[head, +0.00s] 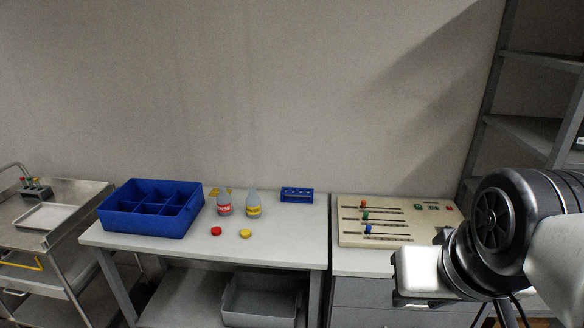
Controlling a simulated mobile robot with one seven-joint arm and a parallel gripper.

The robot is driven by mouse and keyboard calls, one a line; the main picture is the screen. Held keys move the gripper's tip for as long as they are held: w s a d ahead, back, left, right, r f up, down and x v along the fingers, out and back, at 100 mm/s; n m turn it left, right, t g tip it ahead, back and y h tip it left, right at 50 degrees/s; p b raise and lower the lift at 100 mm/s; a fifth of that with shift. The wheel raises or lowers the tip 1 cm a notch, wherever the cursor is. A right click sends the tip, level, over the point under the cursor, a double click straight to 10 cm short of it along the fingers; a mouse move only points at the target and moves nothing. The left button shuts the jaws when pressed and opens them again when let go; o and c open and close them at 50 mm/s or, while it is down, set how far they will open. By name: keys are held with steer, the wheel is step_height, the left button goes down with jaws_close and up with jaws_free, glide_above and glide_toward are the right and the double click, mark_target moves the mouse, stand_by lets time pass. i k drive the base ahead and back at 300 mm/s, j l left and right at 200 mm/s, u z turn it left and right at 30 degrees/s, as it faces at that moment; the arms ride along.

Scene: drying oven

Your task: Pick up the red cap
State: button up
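The red cap (216,231) lies on the grey table (285,253), near its front edge, in the head view. A yellow cap (246,233) lies just to its right. Behind the caps stand two bottles, one with a red label (224,204) and one with a yellow label (254,206). My arm shows at the right, in front of the control panel, well to the right of the red cap. My gripper's fingertips cannot be made out, so whether it is open or shut does not show.
A blue divided box (115,217) stands left of the caps. A small blue rack (297,195) stands at the back right. A panel with sliders (388,205) is farther right. A metal cart (80,197) is at the left. The table right of the yellow cap is clear.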

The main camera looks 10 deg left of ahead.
mark_target(215, 231)
steer(key=i+j, duration=0.2)
steer(key=j, duration=0.2)
steer(key=i+j, duration=0.2)
steer(key=j, duration=0.15)
steer(key=i+j, duration=0.15)
steer(key=j, duration=0.25)
steer(key=i+j, duration=0.2)
steer(key=j, duration=0.2)
steer(key=i+j, duration=0.2)
steer(key=j, duration=0.2)
steer(key=i+j, duration=0.2)
steer(key=j, duration=0.15)
steer(key=i+j, duration=0.15)
steer(key=j, duration=0.25)
